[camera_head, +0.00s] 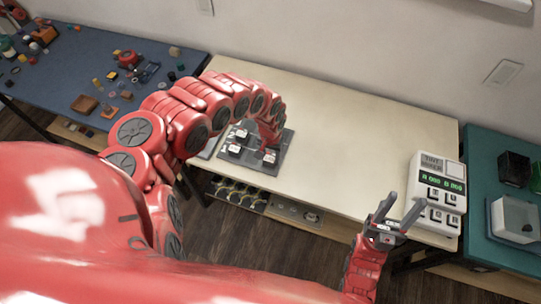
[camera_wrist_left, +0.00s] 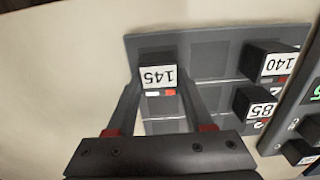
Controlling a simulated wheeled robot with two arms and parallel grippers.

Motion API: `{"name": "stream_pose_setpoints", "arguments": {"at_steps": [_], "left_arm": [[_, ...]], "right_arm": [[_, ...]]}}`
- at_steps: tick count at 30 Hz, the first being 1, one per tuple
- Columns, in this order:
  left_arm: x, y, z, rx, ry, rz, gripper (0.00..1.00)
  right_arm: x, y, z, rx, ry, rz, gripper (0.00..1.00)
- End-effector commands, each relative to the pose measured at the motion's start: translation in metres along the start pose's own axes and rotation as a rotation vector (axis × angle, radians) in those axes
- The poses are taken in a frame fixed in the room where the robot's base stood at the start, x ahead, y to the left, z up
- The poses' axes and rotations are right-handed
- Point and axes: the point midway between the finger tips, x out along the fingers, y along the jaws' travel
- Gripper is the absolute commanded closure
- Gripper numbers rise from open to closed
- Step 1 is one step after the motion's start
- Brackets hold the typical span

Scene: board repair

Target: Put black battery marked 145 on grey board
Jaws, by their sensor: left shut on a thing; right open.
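The black battery marked 145 (camera_wrist_left: 158,73) has a white label, upside down in the left wrist view. It is between the fingers of my left gripper (camera_wrist_left: 160,88), which is shut on it. The battery is at a corner cell of the grey board (camera_wrist_left: 210,52); whether it rests on the board or is just above it I cannot tell. The grey board (camera_head: 282,150) lies on the pale table in the head view, under my left gripper (camera_head: 268,143). My right gripper (camera_head: 397,214) is open and empty over the table's front edge.
Batteries marked 140 (camera_wrist_left: 271,61) and 85 (camera_wrist_left: 257,105) sit on the board's other side. A dark device with a green display (camera_wrist_left: 314,94) is beside the board. A white tester (camera_head: 438,190) stands at the table's right end. The table's middle (camera_head: 360,130) is clear.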

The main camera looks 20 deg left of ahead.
Motion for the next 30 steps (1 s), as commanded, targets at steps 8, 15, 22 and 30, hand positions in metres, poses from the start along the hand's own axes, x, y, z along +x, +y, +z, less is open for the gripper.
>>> {"name": "stream_pose_setpoints", "arguments": {"at_steps": [8,15,22,30], "left_arm": [[0.005,0.0,0.0,0.0,0.0,0.0,1.0],[0.004,0.0,0.0,0.0,0.0,0.0,0.13],[0.004,0.0,0.0,0.0,0.0,0.0,0.13],[-0.023,-0.002,-0.002,0.001,0.004,-0.003,0.13]], "right_arm": [[-0.004,0.0,0.001,0.0,0.0,0.0,0.5],[-0.003,0.0,0.001,0.0,0.0,0.0,0.5],[-0.003,0.0,0.001,0.0,0.0,0.0,0.5],[0.002,0.0,0.0,0.0,0.0,0.0,0.5]]}}
